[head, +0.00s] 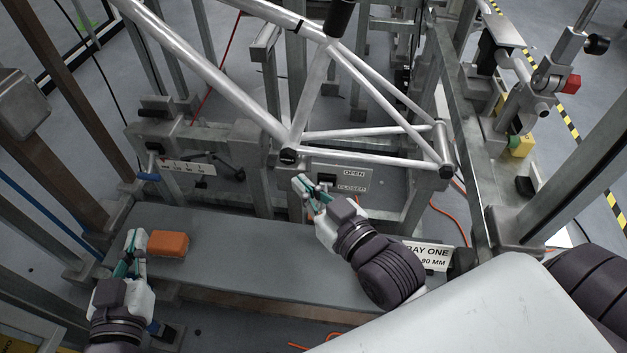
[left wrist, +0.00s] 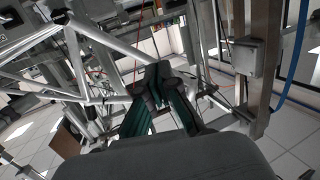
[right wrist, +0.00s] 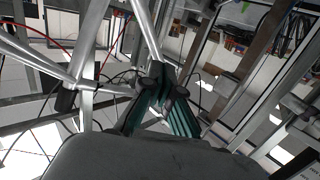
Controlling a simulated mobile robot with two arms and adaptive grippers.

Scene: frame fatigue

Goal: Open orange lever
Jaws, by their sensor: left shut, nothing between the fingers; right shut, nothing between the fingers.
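A plate marked OPEN and CLOSED (head: 348,180) sits below the bicycle frame in the head view, with a small dark part at its left side. I cannot make out an orange lever there. The only large orange thing is a block (head: 167,244) lying on the grey tray. My right gripper (head: 314,190) is shut and empty, just left of and below the OPEN/CLOSED plate; contact cannot be told. My left gripper (head: 132,247) is shut and empty, just left of the orange block. The fingers also show closed in the left wrist view (left wrist: 158,85) and right wrist view (right wrist: 160,88).
A silver bicycle frame (head: 380,159) is held above the grey tray (head: 240,250). Steel posts stand at both sides. A clamp with a red knob (head: 571,84) stands at right. Much of the tray is bare.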

